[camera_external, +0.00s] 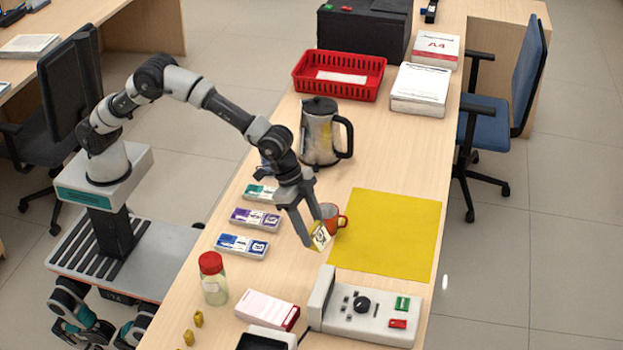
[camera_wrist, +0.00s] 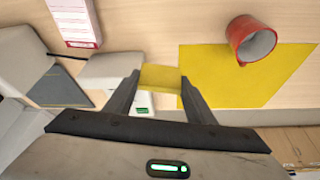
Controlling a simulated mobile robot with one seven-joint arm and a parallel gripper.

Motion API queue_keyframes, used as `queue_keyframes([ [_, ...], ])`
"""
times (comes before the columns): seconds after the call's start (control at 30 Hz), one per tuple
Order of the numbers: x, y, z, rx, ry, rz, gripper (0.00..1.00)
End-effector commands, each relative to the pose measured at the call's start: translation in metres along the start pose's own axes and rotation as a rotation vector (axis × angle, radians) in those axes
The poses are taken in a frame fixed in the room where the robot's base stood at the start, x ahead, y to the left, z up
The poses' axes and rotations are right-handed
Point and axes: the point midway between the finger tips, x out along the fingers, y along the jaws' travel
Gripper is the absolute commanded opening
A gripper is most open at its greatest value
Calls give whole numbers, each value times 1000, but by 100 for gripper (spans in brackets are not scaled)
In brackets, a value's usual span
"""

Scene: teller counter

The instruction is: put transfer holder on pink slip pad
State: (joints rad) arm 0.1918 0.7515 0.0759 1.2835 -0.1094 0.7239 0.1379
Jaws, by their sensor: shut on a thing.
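My gripper (camera_external: 316,233) is shut on a small yellow block with a pale label and a dark mark (camera_external: 321,238), apparently the transfer holder. In the wrist view the yellow block (camera_wrist: 162,78) sits between the two fingertips. It is held above the counter, left of the yellow mat and in front of the orange mug. The pink slip pad (camera_external: 265,308), white on top with a pinkish-red end, lies flat at the front of the counter, lower left of my gripper. It also shows at the top left of the wrist view (camera_wrist: 72,18), with nothing on it.
A grey console (camera_external: 365,311) stands right of the pad; a red-lidded jar (camera_external: 213,279) stands left. Green, purple and blue labelled boxes (camera_external: 242,244) line the left edge. A kettle (camera_external: 319,135) stands behind.

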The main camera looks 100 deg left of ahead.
Motion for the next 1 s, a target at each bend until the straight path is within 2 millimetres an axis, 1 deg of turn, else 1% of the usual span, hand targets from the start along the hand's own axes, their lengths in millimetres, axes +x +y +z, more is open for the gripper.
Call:
queue_keyframes([
  [0.03, -6, 31, 1, 30, 2, 12, 27],
  [0.07, -8, 47, 3, 42, 2, 17, 27],
  [0.1, -10, 68, 6, 60, 2, 24, 27],
  [0.2, -18, 113, 15, 97, 4, 41, 27],
  [0.3, -24, 148, 24, 128, 5, 55, 27],
  [0.4, -28, 172, 32, 148, 7, 65, 27],
  [0.5, -30, 185, 37, 160, 7, 70, 27],
  [0.57, -28, 189, 40, 162, 7, 71, 27],
  [0.67, -17, 190, 45, 163, 6, 72, 27],
  [0.8, 6, 190, 54, 162, 4, 72, 27],
  [1.0, 25, 190, 62, 162, 6, 72, 27],
])
